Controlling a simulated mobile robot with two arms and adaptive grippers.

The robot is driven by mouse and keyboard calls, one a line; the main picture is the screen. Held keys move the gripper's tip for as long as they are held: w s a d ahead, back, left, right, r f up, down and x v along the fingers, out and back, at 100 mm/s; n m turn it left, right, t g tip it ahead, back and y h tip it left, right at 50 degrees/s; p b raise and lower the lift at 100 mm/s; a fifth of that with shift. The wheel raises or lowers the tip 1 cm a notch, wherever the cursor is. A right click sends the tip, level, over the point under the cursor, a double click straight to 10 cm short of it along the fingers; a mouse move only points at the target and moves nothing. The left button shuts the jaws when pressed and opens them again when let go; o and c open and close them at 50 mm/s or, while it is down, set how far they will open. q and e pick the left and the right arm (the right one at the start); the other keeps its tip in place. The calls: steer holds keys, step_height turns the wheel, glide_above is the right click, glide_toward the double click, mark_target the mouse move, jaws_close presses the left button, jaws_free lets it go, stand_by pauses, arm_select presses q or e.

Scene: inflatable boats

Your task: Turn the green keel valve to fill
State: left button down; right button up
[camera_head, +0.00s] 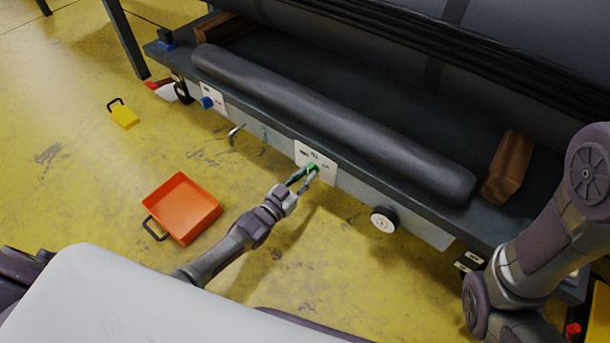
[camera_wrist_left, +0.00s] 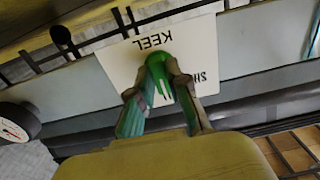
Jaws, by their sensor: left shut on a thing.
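The green keel valve (camera_head: 313,168) sits on a white label plate (camera_head: 301,152) on the front of the grey bench. In the left wrist view the green valve knob (camera_wrist_left: 158,62) is in front of a white plate (camera_wrist_left: 120,68) with the word KEEL, which appears upside down. My left gripper (camera_head: 306,174) is shut on the green valve, with a finger on each side of it; the fingers also show in the left wrist view (camera_wrist_left: 162,92). Part of the plate's lettering is hidden by the fingers. My right arm shows at the right edge, but its gripper is out of view.
A blue valve (camera_head: 207,102) is further left on the bench front, and a round gauge (camera_head: 384,219) is to the right. An orange tray (camera_head: 184,207) and a yellow box (camera_head: 124,116) are on the floor. A grey tube (camera_head: 330,120) lies on the bench.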

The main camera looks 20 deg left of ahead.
arm_select(q)
steer(key=c, duration=1.1)
jaws_free()
steer(key=v, duration=1.2)
